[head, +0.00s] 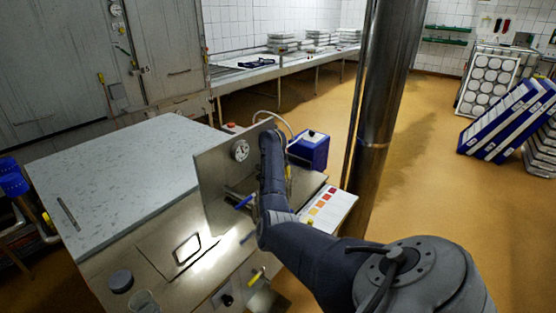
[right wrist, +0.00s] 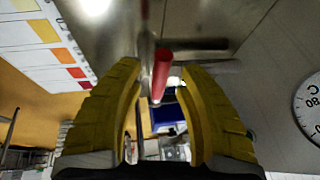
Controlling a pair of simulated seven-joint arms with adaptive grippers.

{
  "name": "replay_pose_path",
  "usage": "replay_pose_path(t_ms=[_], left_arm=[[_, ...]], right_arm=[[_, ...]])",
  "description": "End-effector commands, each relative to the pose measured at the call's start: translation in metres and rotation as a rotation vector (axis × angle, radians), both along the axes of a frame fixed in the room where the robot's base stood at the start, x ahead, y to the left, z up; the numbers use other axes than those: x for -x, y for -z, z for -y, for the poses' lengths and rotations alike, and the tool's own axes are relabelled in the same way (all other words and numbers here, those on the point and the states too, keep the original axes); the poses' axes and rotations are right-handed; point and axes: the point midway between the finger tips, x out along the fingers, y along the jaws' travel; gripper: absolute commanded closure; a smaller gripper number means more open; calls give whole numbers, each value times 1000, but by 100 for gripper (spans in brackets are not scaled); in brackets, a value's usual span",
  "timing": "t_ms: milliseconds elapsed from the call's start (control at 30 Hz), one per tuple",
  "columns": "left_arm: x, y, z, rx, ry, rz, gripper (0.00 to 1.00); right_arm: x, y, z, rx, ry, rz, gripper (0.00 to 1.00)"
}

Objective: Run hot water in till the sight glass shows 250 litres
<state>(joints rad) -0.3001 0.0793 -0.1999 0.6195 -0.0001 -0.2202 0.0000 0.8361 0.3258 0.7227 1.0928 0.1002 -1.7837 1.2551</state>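A steel panel (head: 215,190) with a round white dial (head: 240,150) stands upright on the vat's steel top. A valve with a blue handle (head: 244,202) sits low on the panel. My right arm reaches over beside this panel, and its gripper is hidden behind the arm in the head view. In the right wrist view my right gripper (right wrist: 158,68) is open, with its yellow fingers on either side of a red handle (right wrist: 161,75). I cannot tell whether they touch it. A dial marked in °C (right wrist: 310,108) shows at the right. I cannot make out the sight glass or its level. My left gripper is out of view.
A pale blue-white surface (head: 125,170) spreads at the left. A colour chart (head: 326,208) lies right of the panel, near a blue box (head: 309,150). A steel column (head: 385,90) stands behind my arm. Blue-edged racks (head: 508,115) lean at the right.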

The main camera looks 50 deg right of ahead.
Motion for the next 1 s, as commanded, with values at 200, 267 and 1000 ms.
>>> replay_pose_path(t_ms=[200,267,1000], left_arm=[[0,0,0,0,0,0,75],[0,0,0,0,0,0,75],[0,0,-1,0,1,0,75]], right_arm=[[0,0,0,0,0,0,90],[0,0,0,0,0,0,97],[-14,0,-15,-2,-50,0,100]])
